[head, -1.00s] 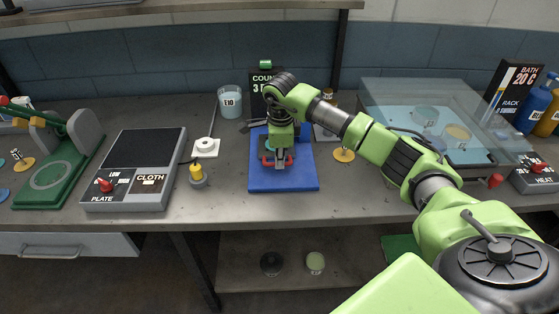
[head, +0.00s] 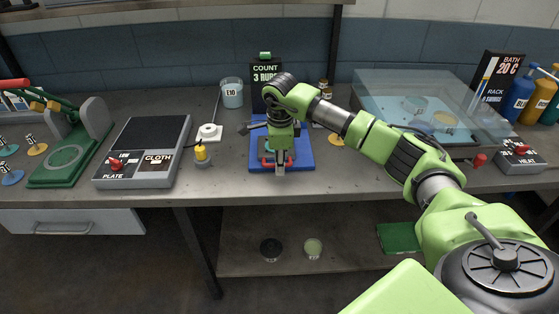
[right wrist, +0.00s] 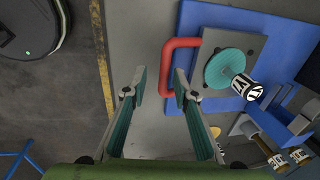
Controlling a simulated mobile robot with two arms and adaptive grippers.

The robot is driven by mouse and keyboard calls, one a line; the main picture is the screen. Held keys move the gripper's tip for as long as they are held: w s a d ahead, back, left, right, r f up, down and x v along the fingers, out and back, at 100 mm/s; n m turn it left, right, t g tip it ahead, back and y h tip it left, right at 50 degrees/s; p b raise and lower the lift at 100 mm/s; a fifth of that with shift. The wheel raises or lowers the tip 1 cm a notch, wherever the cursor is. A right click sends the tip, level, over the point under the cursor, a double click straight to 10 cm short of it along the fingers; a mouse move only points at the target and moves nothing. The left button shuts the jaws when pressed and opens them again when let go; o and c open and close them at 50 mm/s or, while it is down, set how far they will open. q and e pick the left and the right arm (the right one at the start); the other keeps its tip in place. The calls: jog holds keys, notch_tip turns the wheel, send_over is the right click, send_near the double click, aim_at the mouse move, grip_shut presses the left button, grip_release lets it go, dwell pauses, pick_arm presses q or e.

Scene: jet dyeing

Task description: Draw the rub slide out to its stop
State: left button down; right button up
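The rub slide is a grey plate (right wrist: 215,45) on a blue base (head: 305,158). A teal disc (right wrist: 222,66) and a labelled black-and-white cylinder sit on the plate. Its red handle (right wrist: 174,62) reaches past the blue base's front edge in the right wrist view. My right gripper (right wrist: 160,84) is open and empty. One fingertip is close beside the handle, and I cannot tell whether they touch. In the head view the right gripper (head: 280,168) is over the base's front and hides part of the handle. My left gripper is not in view.
A rub counter (head: 268,75) stands behind the base. A yellow-topped piece (head: 201,154) and a plate/cloth unit (head: 145,152) are to the left. A clear-covered bath (head: 425,105) is to the right. Bare bench lies between the base and the bench's front edge.

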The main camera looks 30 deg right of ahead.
jog(key=shift+r, duration=0.25)
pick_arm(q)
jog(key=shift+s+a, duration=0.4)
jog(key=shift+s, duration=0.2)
pick_arm(e)
notch_tip(320, 180, up, 11)
jog(key=s+a, duration=0.1)
jog(key=shift+s+r, duration=0.2)
jog(key=shift+s, duration=0.2)
